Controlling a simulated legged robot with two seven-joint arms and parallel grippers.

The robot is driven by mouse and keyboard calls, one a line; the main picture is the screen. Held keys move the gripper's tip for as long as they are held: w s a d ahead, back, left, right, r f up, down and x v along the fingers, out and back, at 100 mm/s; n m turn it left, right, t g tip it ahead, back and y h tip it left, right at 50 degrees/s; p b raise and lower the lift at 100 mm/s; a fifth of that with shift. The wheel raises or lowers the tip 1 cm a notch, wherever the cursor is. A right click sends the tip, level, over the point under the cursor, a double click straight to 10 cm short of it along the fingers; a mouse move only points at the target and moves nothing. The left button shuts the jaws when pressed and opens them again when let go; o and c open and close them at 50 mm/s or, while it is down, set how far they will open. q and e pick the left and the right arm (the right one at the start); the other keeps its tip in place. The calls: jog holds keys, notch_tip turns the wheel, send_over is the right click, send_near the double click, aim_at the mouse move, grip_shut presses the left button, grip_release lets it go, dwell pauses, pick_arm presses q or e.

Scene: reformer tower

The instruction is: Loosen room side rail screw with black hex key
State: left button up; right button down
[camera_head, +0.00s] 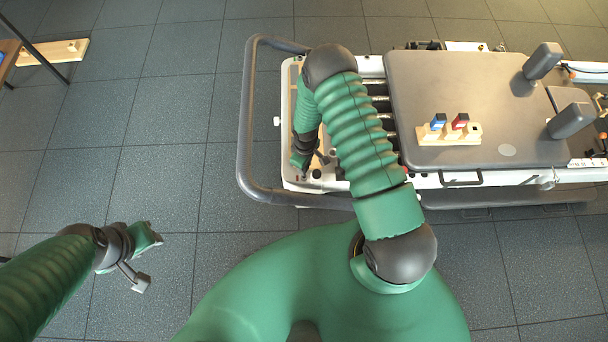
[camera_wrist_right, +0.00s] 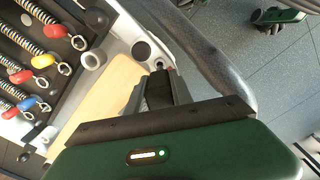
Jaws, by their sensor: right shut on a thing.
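My right gripper (camera_head: 304,174) is over the front left corner of the reformer's end frame. In the right wrist view, its dark fingers (camera_wrist_right: 159,72) are shut on a small dark thing, likely the black hex key, which the fingers mostly hide.
A wooden holder (camera_head: 434,134) with blue and red handled tools stands on the grey carriage (camera_head: 460,80). The grey bent rail (camera_head: 245,130) curves round the reformer's left end. Springs with coloured tags (camera_wrist_right: 40,62) lie beside the right gripper.

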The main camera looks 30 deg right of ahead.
notch_tip(320, 180, up, 4)
jog(key=p, duration=0.3)
jog(key=shift+r+p, duration=0.1)
jog(key=shift+p, duration=0.2)
jog(key=m, duration=0.6)
jog(key=shift+a, duration=0.1)
jog(key=m, duration=0.6)
jog(key=shift+w, duration=0.1)
